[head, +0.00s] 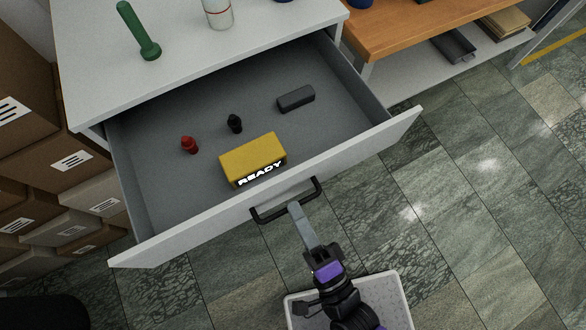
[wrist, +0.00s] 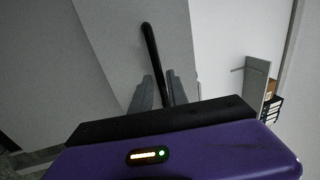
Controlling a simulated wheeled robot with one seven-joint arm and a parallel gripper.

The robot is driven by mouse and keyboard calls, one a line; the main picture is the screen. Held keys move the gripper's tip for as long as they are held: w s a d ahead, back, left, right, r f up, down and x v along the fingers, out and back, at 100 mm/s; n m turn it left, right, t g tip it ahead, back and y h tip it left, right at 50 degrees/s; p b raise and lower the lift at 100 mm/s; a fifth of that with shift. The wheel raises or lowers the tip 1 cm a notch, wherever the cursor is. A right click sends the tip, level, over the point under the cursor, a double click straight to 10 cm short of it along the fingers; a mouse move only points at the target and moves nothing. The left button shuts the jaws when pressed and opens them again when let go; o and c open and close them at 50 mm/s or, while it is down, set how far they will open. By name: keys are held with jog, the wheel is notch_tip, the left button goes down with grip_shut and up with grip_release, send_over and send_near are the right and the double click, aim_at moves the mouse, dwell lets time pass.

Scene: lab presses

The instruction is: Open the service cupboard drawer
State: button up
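The service cupboard (head: 190,45) has a pale top, and its grey drawer (head: 180,87) is pulled far out, with the inside in plain view. The drawer front carries a black bar handle (head: 268,217). My gripper (head: 296,207) is at the right part of this handle, outside the drawer front. In the wrist view the dark handle bar (wrist: 151,48) runs between the two grey fingers of my gripper (wrist: 160,77), which look closed on it. Inside the drawer lies a yellow box (head: 250,152) marked READY.
The drawer also holds a red piece (head: 190,145), a small black piece (head: 235,123) and a dark grey block (head: 296,98). A green tool (head: 138,32) stands on top. Stacked cartons (head: 30,110) crowd the left. Tiled floor (head: 480,190) is open at right.

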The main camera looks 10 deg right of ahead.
jog(key=b+v, duration=0.1)
jog(key=v, duration=0.5)
jog(key=shift+w, duration=0.1)
dwell(0.4)
